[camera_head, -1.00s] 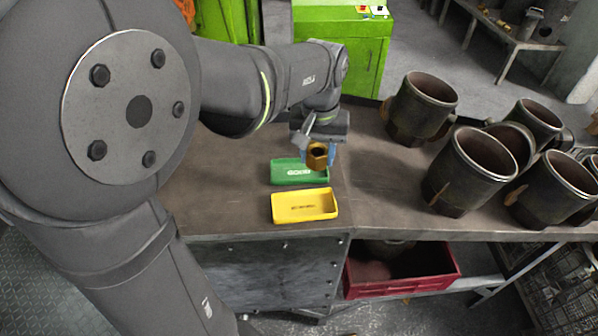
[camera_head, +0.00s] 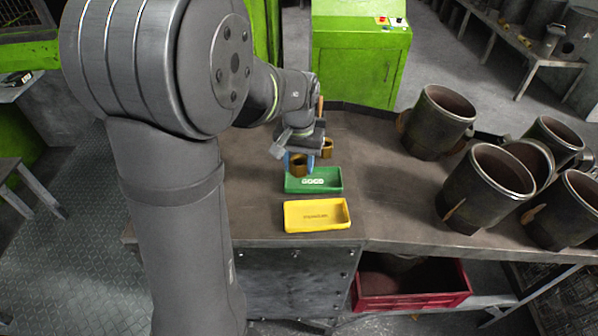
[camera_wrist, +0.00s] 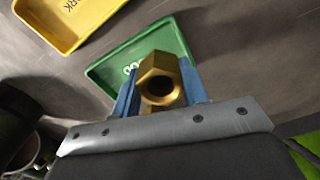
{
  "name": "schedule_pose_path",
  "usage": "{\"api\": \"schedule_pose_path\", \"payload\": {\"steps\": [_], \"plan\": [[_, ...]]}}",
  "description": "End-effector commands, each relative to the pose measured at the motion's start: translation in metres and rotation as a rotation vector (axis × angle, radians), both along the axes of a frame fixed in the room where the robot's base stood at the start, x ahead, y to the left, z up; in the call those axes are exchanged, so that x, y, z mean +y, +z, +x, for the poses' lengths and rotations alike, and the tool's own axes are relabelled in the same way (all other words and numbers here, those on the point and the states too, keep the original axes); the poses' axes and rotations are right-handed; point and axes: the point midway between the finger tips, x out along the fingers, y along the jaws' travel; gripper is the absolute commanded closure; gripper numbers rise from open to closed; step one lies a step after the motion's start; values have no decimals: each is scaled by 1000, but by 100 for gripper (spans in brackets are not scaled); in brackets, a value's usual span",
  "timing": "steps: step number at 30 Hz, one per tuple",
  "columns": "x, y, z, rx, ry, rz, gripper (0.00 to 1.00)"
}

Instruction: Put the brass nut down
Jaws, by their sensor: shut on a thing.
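My gripper (camera_head: 298,164) has blue fingers and is shut on a brass nut (camera_head: 298,169). The hexagonal nut also shows in the wrist view (camera_wrist: 160,87), its round hole facing the camera, between the fingers. In the head view the nut appears over the back left part of a green tray (camera_head: 322,187) with a white label; its height above the tray is hard to tell. The tray looks empty where it shows. A second brass piece (camera_head: 327,149) shows just right of my gripper; I cannot tell what it rests on.
A yellow tray (camera_head: 318,228) lies in front of the green one. Several large dark metal cylinders (camera_head: 484,186) stand on the bench's right side. A red crate (camera_head: 412,300) sits below. Bare bench top (camera_head: 385,205) lies right of the trays.

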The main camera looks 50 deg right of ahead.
Motion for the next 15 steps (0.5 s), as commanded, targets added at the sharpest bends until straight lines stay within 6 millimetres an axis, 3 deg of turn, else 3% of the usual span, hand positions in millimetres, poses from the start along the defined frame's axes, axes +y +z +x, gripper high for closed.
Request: {"api": "schedule_pose_path", "payload": {"steps": [6,15], "plan": [[0,-31,-1,2,0,3,98],[0,-34,0,0,0,0,98]]}}
